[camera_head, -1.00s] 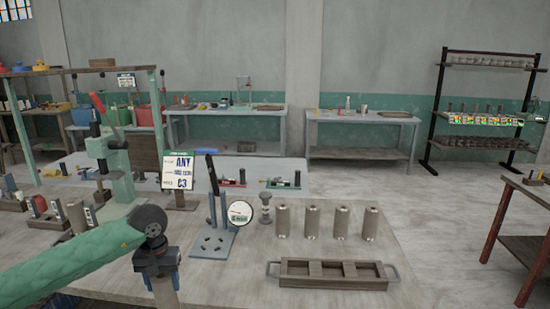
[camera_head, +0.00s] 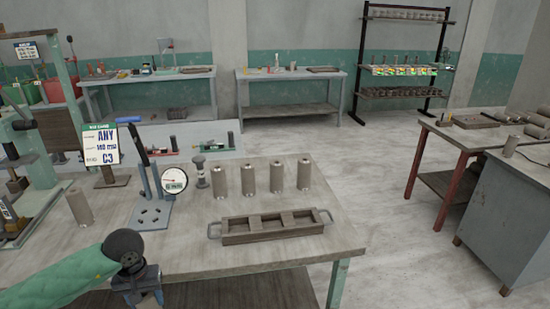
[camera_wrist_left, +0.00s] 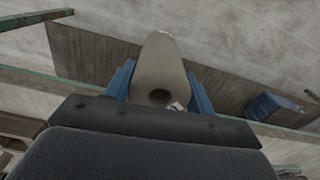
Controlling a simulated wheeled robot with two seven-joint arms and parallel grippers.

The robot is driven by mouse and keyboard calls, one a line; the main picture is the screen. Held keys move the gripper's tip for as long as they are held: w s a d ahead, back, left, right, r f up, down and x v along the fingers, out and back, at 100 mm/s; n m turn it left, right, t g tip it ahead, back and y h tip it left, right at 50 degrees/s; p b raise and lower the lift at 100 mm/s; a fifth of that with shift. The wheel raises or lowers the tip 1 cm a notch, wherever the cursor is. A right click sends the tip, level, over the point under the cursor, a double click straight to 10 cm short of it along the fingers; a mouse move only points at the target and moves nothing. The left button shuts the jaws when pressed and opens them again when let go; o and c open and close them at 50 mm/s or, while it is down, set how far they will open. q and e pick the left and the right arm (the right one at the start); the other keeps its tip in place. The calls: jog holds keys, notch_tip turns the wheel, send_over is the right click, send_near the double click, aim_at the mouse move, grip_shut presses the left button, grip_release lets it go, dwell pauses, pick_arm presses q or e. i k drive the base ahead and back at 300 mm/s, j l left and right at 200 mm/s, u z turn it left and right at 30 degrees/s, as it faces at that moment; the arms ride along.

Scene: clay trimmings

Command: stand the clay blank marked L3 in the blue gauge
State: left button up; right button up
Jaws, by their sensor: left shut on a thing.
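My left gripper (camera_head: 146,294) is low at the front left of the head view, in front of the table edge. In the left wrist view its blue fingers (camera_wrist_left: 160,92) are shut on a grey-brown clay blank (camera_wrist_left: 162,68) with a round hole in its end; I cannot read its full mark. The blue gauge (camera_head: 153,217), a blue-grey stand with a holed base, upright arms and a white dial, stands on the table beyond the gripper; no blank stands on its base. Several similar blanks (camera_head: 247,178) stand upright in a row to its right. My right gripper is not in view.
A wooden tray with handles (camera_head: 270,238) lies in front of the row. Another blank (camera_head: 80,208) stands left of the gauge, near a sign reading ANY and C3 (camera_head: 101,145). A side table (camera_head: 470,137) stands at right, with open floor between.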

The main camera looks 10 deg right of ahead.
aim_at(150, 218)
jog(key=z, duration=1.3)
jog(key=i+j+z, duration=0.1)
jog(key=z, duration=0.5)
jog(key=j+z, duration=0.1)
jog(key=z, duration=1.2)
jog(key=j+z, duration=0.1)
jog(key=z, duration=1.15)
jog(key=k+z, duration=0.1)
jog(key=z, duration=0.55)
jog(key=k+j+u, duration=0.15)
jog(key=u, duration=0.45)
